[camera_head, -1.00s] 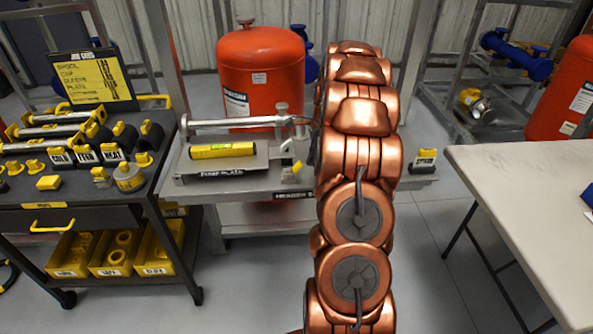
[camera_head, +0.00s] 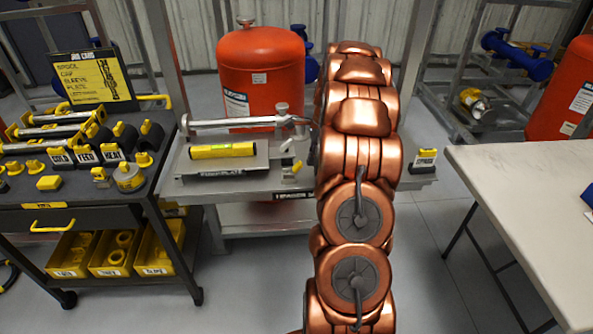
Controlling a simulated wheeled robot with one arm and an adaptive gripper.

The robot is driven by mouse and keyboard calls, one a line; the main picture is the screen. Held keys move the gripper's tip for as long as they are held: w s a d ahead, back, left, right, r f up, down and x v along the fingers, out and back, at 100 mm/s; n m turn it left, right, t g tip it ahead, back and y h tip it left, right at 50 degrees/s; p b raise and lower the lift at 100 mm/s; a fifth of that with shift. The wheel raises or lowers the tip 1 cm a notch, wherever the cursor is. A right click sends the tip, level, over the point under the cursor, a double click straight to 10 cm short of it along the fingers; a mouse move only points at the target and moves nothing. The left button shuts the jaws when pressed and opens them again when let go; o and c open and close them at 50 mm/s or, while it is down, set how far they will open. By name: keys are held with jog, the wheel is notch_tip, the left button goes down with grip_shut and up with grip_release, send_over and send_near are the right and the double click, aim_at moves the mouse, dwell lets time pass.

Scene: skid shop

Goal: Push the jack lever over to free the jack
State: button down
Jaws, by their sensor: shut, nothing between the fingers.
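A small yellow-tipped piece (camera_head: 297,167), which may be the jack lever, sits at the right end of the grey plate (camera_head: 218,171) on the metal bench. It is too small to tell its exact tilt. Beside it is a grey fitting (camera_head: 282,122) with an upright stem, joined to a horizontal metal pipe (camera_head: 232,122). A yellow level (camera_head: 222,150) lies on the plate. My copper-coloured arm reaches away over the bench, just right of these parts, and covers what lies behind it. My gripper is hidden behind the arm.
A red tank (camera_head: 262,70) stands behind the bench (camera_head: 190,190). A black tool cart (camera_head: 70,215) with yellow parts and bins is at the left. A small labelled block (camera_head: 424,161) sits on the bench right of my arm. A pale table (camera_head: 530,200) is at the right.

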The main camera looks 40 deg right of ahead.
aim_at(301, 162)
jog(key=shift+w+a, duration=0.9)
jog(key=shift+a, duration=0.3)
jog(key=shift+w+a+p, duration=0.4)
jog(key=shift+w+a, duration=0.4)
jog(key=shift+a, duration=0.25)
dwell(0.4)
jog(key=shift+p+v, duration=1.15)
jog(key=shift+v, duration=2.05)
jog(key=shift+w+a+r, duration=0.1)
jog(key=shift+r, duration=0.25)
jog(key=shift+a, duration=0.1)
